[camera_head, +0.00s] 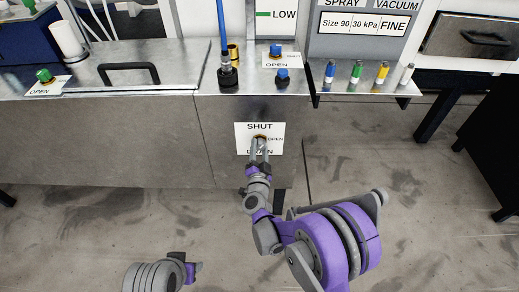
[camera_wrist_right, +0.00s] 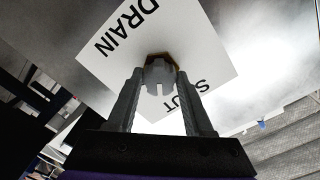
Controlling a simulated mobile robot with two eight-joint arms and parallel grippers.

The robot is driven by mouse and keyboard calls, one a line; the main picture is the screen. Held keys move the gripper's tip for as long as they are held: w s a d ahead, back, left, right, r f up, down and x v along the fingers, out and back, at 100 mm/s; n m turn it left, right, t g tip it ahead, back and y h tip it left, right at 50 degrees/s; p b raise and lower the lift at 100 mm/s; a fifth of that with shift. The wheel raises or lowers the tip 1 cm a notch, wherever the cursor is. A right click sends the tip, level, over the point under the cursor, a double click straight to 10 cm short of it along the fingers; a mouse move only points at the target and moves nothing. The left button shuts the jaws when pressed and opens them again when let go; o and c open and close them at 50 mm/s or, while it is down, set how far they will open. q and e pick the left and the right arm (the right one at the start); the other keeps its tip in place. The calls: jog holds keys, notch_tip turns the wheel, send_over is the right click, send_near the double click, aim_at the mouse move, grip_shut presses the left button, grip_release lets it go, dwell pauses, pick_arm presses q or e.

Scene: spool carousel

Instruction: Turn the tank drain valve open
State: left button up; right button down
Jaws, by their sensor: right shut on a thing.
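The drain valve (camera_head: 259,138) sits on the front of the steel tank (camera_head: 150,130), in the middle of a white placard (camera_head: 243,143). My left gripper does not show.
On the ledge above are a blue-topped fitting (camera_head: 228,76), blue knobs (camera_head: 283,73) and a green knob (camera_head: 44,75). A shelf (camera_head: 350,90) with several coloured nozzles (camera_head: 356,72) projects at the right. The floor below the tank is open.

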jog(key=m, duration=1)
jog(key=shift+m+b, duration=0.3)
jog(key=shift+b, duration=0.05)
dwell(0.4)
jog(key=shift+c, duration=1.4)
grip_release()
jog(key=s+p, duration=0.1)
jog(key=s, duration=1)
jog(key=shift+r, duration=0.2)
jog(key=shift+w, duration=0.1)
